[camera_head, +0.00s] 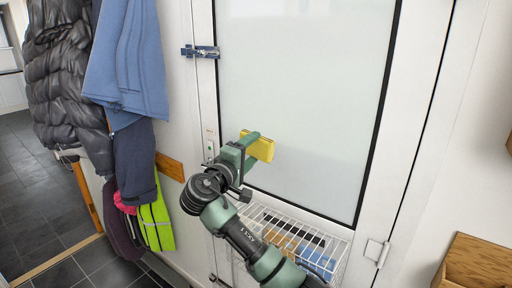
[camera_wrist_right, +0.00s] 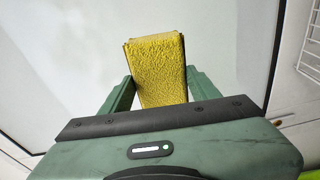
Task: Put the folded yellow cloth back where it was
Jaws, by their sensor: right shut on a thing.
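The folded yellow cloth (camera_head: 262,148) is a small thick pad held in front of the white door's pale glass panel. It also shows in the right wrist view (camera_wrist_right: 158,68), between the two green fingers. My right gripper (camera_head: 252,142) is shut on the cloth; it shows from behind in the wrist view (camera_wrist_right: 160,92). I cannot tell whether the cloth touches the glass. My left gripper is not in view.
The white door's glass panel (camera_head: 310,90) fills the middle. A white wire basket (camera_head: 335,262) with several things in it hangs low on the door. A blue bolt (camera_head: 200,51) is at the door's left edge. Coats (camera_head: 130,60) hang at the left. A wooden box (camera_head: 478,262) is at the lower right.

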